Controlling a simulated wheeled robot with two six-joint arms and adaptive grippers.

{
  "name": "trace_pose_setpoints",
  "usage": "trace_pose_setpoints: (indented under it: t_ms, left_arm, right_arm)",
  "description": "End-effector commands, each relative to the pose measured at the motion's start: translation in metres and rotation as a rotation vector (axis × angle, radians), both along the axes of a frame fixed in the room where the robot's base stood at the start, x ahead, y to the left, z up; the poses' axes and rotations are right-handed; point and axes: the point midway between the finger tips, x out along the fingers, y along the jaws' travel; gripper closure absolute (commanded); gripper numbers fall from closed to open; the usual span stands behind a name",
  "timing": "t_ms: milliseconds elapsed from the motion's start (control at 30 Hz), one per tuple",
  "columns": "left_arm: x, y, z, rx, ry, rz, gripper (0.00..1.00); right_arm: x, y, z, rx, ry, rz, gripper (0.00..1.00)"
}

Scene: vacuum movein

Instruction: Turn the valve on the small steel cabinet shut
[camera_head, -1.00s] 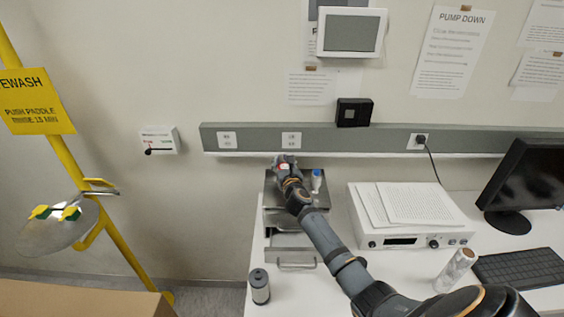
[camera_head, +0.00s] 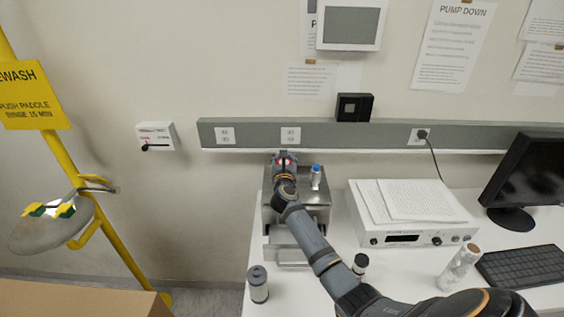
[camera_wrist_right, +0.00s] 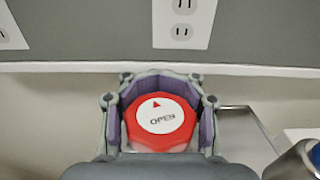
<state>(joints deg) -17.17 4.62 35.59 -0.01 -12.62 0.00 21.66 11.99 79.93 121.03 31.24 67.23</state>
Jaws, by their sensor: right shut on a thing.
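The small steel cabinet (camera_head: 318,197) stands on the left part of the white bench, partly covered by my right arm. Its valve is a round red knob (camera_wrist_right: 161,146) with a white face reading OPEN and a red arrow pointing up and slightly left in the right wrist view. My right gripper (camera_wrist_right: 160,115) is shut on the knob, with fingers on both its left and right sides. In the head view this gripper (camera_head: 285,160) is at the cabinet's back edge, near the wall rail. My left gripper is not in view.
A blue-capped bottle (camera_head: 316,178) stands on the cabinet, close right of my gripper. A dark-capped canister (camera_head: 258,284), small bottle (camera_head: 360,264), clear cylinder (camera_head: 458,268) and instrument box (camera_head: 410,232) are on the bench. An outlet rail (camera_head: 360,133) runs behind.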

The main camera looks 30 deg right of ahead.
Motion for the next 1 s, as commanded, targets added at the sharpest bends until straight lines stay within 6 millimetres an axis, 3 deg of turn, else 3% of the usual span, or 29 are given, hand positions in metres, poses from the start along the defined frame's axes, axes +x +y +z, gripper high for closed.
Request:
trace_pose_setpoints:
  t_ms: [33,400,1000]
  left_arm:
    - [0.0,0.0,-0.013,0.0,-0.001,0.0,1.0]
    - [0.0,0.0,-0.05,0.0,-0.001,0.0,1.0]
    - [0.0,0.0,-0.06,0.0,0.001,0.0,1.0]
  right_arm:
    - [-0.002,0.001,-0.016,0.009,0.013,-0.035,0.99]
    - [-0.007,-0.006,-0.016,0.008,0.016,-0.252,1.0]
    - [-0.01,-0.009,-0.011,0.009,0.018,-0.33,1.0]
